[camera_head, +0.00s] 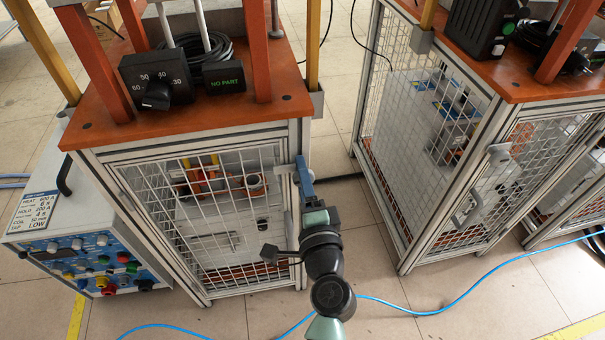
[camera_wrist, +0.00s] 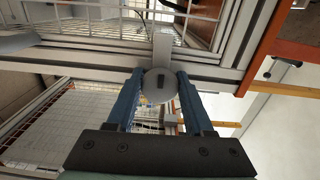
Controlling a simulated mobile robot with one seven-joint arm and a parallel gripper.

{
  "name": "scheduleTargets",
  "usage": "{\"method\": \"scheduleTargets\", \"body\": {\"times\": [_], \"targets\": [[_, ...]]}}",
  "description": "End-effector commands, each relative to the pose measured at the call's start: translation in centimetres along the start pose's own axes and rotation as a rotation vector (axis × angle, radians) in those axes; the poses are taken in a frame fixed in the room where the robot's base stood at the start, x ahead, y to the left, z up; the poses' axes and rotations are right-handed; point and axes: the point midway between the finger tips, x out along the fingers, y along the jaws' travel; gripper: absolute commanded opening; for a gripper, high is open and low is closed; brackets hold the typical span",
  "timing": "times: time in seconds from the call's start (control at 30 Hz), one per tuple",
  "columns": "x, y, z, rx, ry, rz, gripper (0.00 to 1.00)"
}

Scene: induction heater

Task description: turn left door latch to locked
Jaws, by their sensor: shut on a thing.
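The left door (camera_head: 200,215) is a mesh panel in an aluminium frame on the left cabinet, and it looks shut. Its latch (camera_wrist: 158,88) shows in the wrist view as a grey round knob with a small dark slot, on a pale plate or bar (camera_wrist: 162,48). My gripper (camera_wrist: 160,76) has its two blue fingers on either side of the knob, shut on it. In the head view my gripper (camera_head: 304,172) is at the upper right of the left door, against the frame post, and hides most of the latch. I cannot tell whether the latch is locked.
An orange top with a dial box (camera_head: 155,82) and a "NO PART" display (camera_head: 223,77) is above the door. A control unit (camera_head: 85,255) stands at left. The right cabinet (camera_head: 430,120) has its own latch (camera_head: 497,152). A blue hose (camera_head: 430,312) crosses the floor.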

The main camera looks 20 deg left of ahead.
Motion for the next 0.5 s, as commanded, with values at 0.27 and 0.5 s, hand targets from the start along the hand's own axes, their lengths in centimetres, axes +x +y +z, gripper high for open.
{"method": "scheduleTargets", "body": {"times": [0.27, 0.5], "targets": [[-0.05, 0.1, -0.05, 0.045, 0.001, 0.002, 0.0], [-0.05, 0.11, -0.05, 0.048, 0.001, 0.002, 0.0]]}}
